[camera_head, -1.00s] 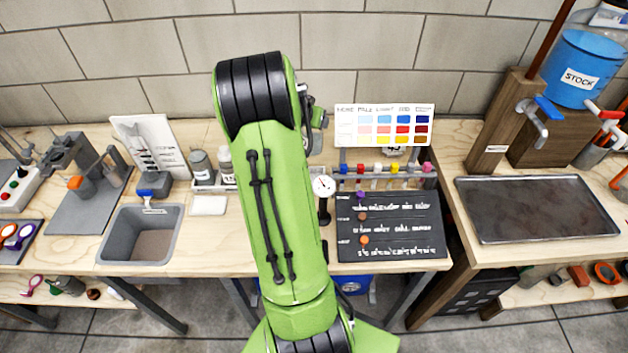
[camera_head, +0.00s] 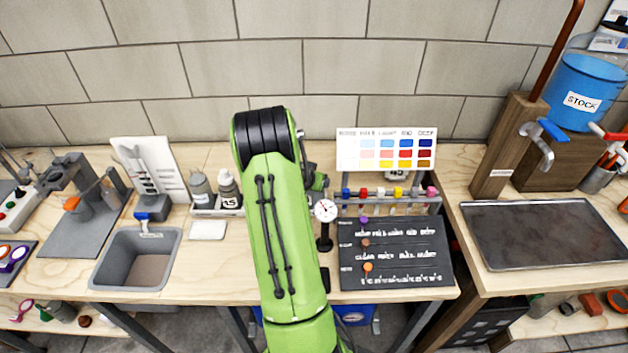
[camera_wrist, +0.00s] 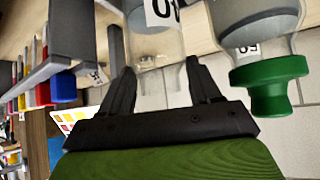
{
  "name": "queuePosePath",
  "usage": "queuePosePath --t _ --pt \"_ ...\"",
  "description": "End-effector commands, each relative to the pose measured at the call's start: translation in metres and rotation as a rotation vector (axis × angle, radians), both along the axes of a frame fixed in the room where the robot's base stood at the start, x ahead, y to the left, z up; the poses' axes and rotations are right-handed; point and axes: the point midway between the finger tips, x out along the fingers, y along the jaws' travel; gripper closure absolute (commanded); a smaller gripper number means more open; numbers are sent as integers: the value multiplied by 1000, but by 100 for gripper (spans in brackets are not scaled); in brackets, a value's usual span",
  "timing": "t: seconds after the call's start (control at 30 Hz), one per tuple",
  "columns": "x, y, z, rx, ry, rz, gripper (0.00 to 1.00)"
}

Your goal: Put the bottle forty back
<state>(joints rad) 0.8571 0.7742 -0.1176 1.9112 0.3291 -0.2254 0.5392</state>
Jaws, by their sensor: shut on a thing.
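In the wrist view a clear bottle (camera_wrist: 160,45) sits between the fingers of my gripper (camera_wrist: 155,60); its partly cut-off label appears to read 40, turned upside down. The gripper is shut on it. In the head view the gripper and this bottle are hidden behind my green arm. Another clear bottle with a green cap (camera_wrist: 270,80) is close to the right finger in the wrist view; its label is hard to read. In the head view two grey-capped bottles (camera_head: 201,187) (camera_head: 228,188) stand in a pale rack (camera_head: 215,210) just left of my arm.
A dial gauge (camera_head: 325,210) stands close right of my arm. A colour chart (camera_head: 387,148), a row of coloured-cap vials (camera_head: 390,192) and a black board (camera_head: 395,255) are farther right. A grey sink (camera_head: 137,260) and a white pad (camera_head: 207,229) are at left.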

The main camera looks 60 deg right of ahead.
Motion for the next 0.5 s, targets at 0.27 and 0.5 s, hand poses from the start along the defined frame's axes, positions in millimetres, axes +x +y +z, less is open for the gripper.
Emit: queuePosePath --t 0.27,0.5 --pt "0 0 -2 1 0 0 27" --pt "0 0 -1 1 1 1 27"
